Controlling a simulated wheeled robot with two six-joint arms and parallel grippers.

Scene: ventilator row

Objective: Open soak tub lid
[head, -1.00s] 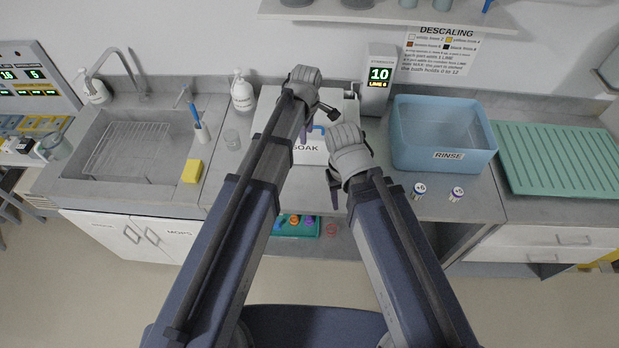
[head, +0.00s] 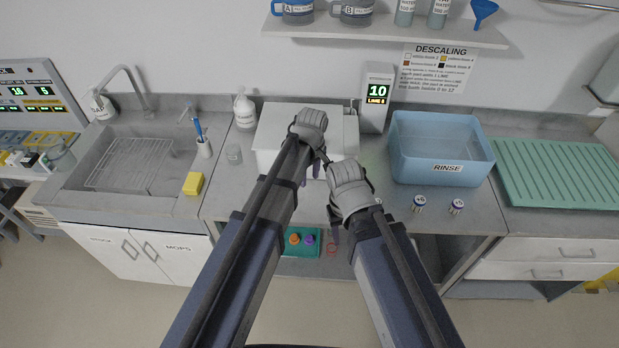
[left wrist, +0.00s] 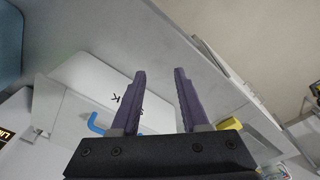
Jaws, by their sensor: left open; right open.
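The soak tub (head: 274,126) is a white box at the back of the counter, its lid apparently down. My left gripper (head: 311,172) is in front of it, with purple fingers open and empty. In the left wrist view, the open left fingers (left wrist: 160,85) have nothing between them. A blue handle (left wrist: 97,125) shows to their left, beside the white tub surface with part of its dark lettering. In the head view my arms hide the handle and the label. My right gripper (head: 334,218) is open and lower, near the counter's front edge, apart from the tub.
A blue rinse tub (head: 440,165) and two small cups (head: 419,203) stand to the right. A display post (head: 377,97) is just right of the soak tub. A sink (head: 125,165), yellow sponge (head: 193,184) and white bottle (head: 245,110) are to the left. A shelf (head: 390,31) overhangs behind.

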